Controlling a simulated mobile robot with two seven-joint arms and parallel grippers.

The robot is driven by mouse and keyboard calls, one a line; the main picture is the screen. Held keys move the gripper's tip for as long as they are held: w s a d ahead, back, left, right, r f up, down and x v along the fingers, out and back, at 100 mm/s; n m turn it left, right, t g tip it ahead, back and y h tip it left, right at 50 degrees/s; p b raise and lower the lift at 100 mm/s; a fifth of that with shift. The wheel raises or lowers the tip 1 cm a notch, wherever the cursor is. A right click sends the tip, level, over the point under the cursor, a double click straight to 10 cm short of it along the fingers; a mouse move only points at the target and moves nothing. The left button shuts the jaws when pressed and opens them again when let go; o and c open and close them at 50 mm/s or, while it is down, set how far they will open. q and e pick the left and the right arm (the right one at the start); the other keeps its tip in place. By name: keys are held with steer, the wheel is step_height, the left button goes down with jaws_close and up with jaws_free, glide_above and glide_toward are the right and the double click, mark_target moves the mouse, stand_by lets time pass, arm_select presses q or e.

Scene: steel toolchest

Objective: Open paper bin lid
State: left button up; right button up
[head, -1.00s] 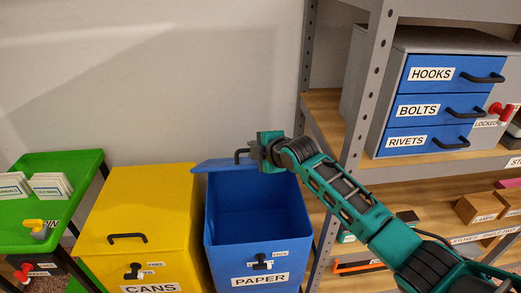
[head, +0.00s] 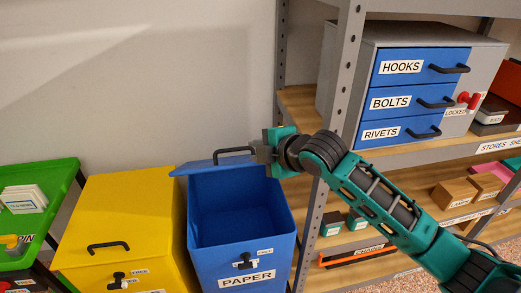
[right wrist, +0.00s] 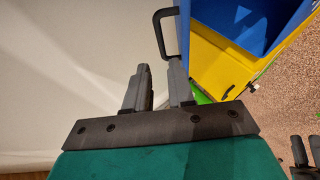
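The blue paper bin (head: 240,262) stands upright with its top open and its inside showing. Its blue lid (head: 200,167) is raised at the back, with a black loop handle (head: 234,151) on it. My right gripper (head: 260,151) is at the right end of this handle. In the right wrist view its two grey fingers (right wrist: 157,82) are apart, with nothing seen between them. The handle (right wrist: 165,32) shows beyond the tip of the right-hand finger; I cannot tell whether they touch. Dark finger-like shapes at the right wrist view's lower right edge may be my left gripper (right wrist: 307,150).
A yellow cans bin (head: 125,225) stands close on the left, its lid shut. A green table (head: 35,225) is further left. A steel shelf post (head: 310,225) and shelves with a blue-drawered cabinet (head: 415,95) are on the right. The wall is close behind.

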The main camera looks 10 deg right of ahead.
steer(key=shift+s+d+r, duration=0.1)
steer(key=shift+s+r, duration=0.05)
steer(key=shift+s, duration=0.05)
steer(key=shift+c, duration=0.5)
